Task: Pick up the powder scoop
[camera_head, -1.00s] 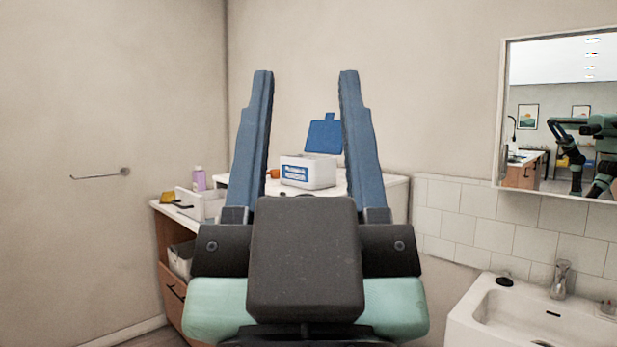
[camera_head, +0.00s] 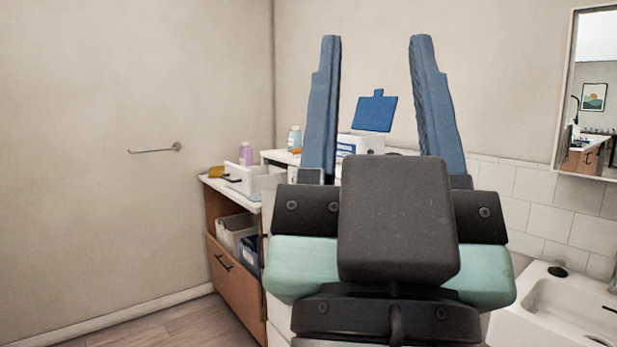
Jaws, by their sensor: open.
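My gripper (camera_head: 376,40) is open and empty, its two blue fingers pointing up in the head view. I cannot make out a powder scoop for certain. A small orange thing (camera_head: 296,151) lies on the white counter, just left of my left finger; its shape is too small to tell. Behind the fingers stands a white box (camera_head: 361,139) with a blue label and its blue lid (camera_head: 376,112) raised. My gripper hides part of the box and the counter. The inside of the box does not show.
A teal bottle (camera_head: 294,138) and a purple bottle (camera_head: 246,154) stand left of my gripper. A sink (camera_head: 540,317) is at lower right, below a mirror (camera_head: 594,95). Floor shows at lower left.

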